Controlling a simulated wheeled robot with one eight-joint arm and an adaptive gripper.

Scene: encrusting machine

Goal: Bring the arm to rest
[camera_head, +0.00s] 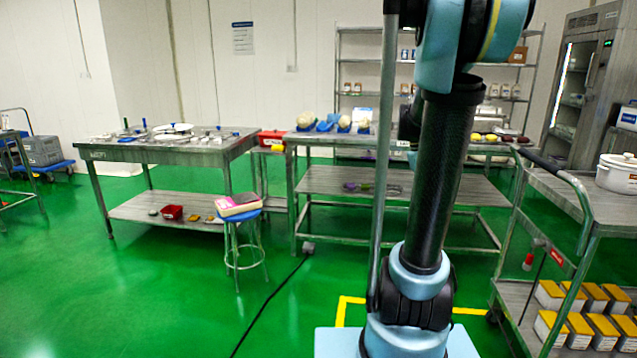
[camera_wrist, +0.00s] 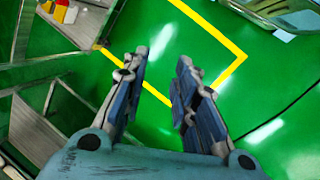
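My gripper (camera_wrist: 160,78) shows in the wrist view with its two fingers apart and nothing between them. Below the fingers is bare green floor with a yellow line marking (camera_wrist: 215,88). In the head view my arm (camera_head: 430,180) stands upright at the right of the middle, and my gripper is not visible there.
A metal cart (camera_head: 575,187) with a white pot (camera_head: 617,174) and yellow-lidded boxes stands close at right. Steel tables (camera_head: 170,153) stand behind, with a blue stool (camera_head: 240,213) before them. A black cable (camera_head: 268,302) crosses the floor.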

